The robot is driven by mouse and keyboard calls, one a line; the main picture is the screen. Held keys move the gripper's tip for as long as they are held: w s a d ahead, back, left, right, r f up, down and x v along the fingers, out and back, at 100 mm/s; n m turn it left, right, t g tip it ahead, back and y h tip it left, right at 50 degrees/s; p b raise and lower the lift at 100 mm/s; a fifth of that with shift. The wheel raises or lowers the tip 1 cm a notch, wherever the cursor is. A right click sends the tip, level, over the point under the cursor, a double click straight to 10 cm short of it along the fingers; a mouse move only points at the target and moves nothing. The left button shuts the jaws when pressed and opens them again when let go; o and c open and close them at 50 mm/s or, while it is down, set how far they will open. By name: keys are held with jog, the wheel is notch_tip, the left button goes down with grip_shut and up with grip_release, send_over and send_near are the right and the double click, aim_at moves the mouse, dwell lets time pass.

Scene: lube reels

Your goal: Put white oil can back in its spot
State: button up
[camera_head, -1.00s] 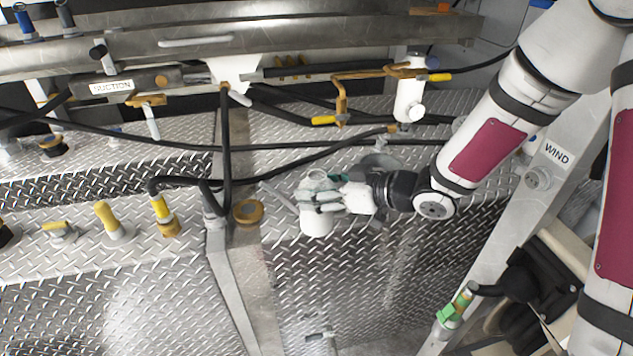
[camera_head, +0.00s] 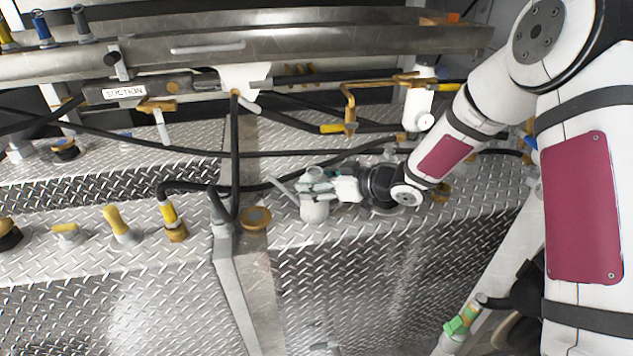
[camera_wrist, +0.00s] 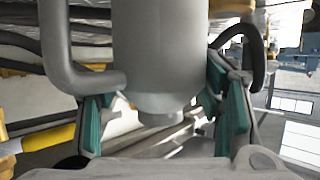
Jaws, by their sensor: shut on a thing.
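The white oil can (camera_head: 315,209) is at the middle of the head view, over the diamond-plate ledge. My gripper (camera_head: 318,188) is shut around it from the right side. In the wrist view the can (camera_wrist: 155,45) looks grey and upright, with a curved handle or spout at its left. The teal-padded fingers (camera_wrist: 165,115) are on either side of it. The can's base is partly hidden in the head view, so I cannot tell whether it touches the ledge.
A brass ring fitting (camera_head: 256,218) sits on the ledge left of the can. A yellow-handled fitting (camera_head: 172,220) and black hoses (camera_head: 235,150) are farther left. A brass pipe (camera_head: 350,100) and white cylinder (camera_head: 418,105) stand behind. The ledge's front edge drops away below.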

jog(key=shift+f, duration=0.15)
jog(key=o, duration=1.5)
jog(key=shift+c, duration=0.2)
